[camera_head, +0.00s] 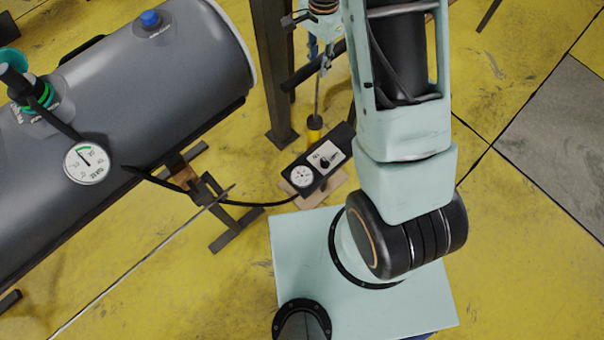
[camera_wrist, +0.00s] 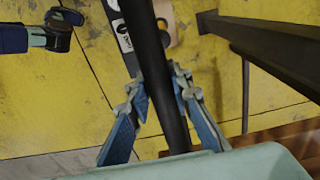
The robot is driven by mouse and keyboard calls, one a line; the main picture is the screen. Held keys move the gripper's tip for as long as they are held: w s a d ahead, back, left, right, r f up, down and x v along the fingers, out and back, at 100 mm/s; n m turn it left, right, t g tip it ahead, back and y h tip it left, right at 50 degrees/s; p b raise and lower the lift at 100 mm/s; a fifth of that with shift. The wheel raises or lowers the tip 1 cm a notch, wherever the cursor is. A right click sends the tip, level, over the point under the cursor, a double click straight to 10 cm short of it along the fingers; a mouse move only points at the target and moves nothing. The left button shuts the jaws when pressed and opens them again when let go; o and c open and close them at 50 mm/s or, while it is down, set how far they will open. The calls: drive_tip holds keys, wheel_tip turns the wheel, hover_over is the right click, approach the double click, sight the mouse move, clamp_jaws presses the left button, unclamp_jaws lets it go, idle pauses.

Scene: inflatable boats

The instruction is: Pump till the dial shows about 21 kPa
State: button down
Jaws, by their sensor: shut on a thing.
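A white round dial (camera_head: 87,163) with a green arc faces up beside the grey inflated tube (camera_head: 150,80); its needle is too small to read surely. In the wrist view, my gripper (camera_wrist: 158,88) is shut on the black handle bar (camera_wrist: 162,65), one blue-padded finger on each side.
A dark post (camera_head: 278,80) stands close left of the pump. A hose (camera_head: 255,204) runs from the panel toward the tube. Yellow floor (camera_head: 530,240) is clear at right.

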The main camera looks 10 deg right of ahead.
drive_tip(key=shift+w+r, duration=0.2)
drive_tip(key=shift+w, duration=0.05)
drive_tip(key=f+b, duration=0.5)
drive_tip(key=f, duration=0.2)
drive_tip(key=f+b, duration=0.6)
drive_tip(key=f, duration=0.2)
drive_tip(key=f+b, duration=0.5)
drive_tip(key=f, duration=0.3)
drive_tip(key=shift+s+f, duration=0.25)
drive_tip(key=shift+s, duration=0.15)
drive_tip(key=shift+r, duration=0.15)
drive_tip(key=r+p, duration=0.5)
drive_tip(key=r, duration=0.2)
drive_tip(key=r+p, duration=0.6)
drive_tip(key=r, duration=0.2)
drive_tip(key=r+p, duration=0.5)
drive_tip(key=r, duration=0.3)
drive_tip(key=shift+w+r+p, duration=0.15)
drive_tip(key=shift+w+p, duration=0.2)
drive_tip(key=shift+w, duration=0.05)
